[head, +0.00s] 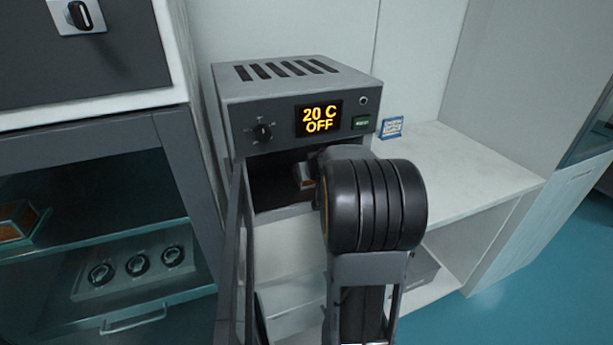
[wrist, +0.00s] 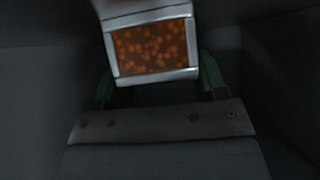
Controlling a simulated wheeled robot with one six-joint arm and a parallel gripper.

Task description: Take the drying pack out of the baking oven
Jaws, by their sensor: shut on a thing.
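The baking oven (head: 290,88) stands on a white bench, and its display reads "20 C OFF". Its door (head: 237,255) is swung open at the left of the dark chamber (head: 272,185). My arm reaches to the opening and covers its right part. The drying pack (wrist: 151,47) shows in the wrist view as a pale-framed box with a window of orange beads. My gripper (wrist: 156,72) has a green finger on each side of it and is shut on it.
A glass-fronted cabinet (head: 95,130) stands close at the left, near the open door. The white bench top (head: 455,185) right of the oven is clear except for a small blue-and-white card (head: 391,127). Below is an open shelf.

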